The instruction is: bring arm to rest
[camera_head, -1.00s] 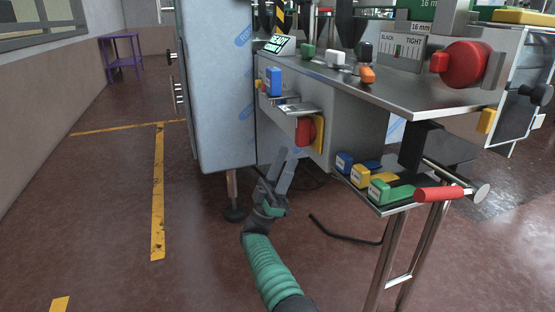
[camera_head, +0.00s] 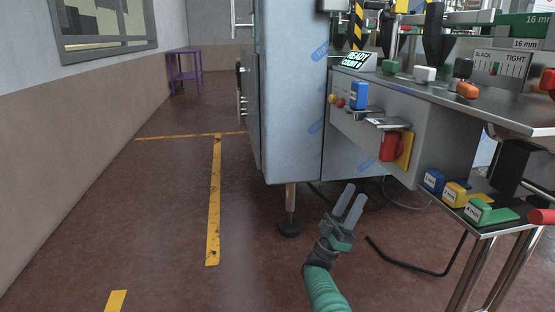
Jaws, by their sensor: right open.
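My right gripper (camera_head: 353,201) shows low in the head view, to the right of the middle. Its two grey fingers stand apart, with nothing between them, and point up and to the right. The green-sleeved arm behind it comes in from the bottom edge. The gripper appears in front of the lower part of the machine, clear of it in the picture. My left gripper is not in view.
The wrapped machine cabinet (camera_head: 290,95) stands on a foot beside the gripper. A shelf (camera_head: 482,231) with coloured blocks is at right. A black cable (camera_head: 410,265) lies on the floor. Open floor (camera_head: 170,220) is at left.

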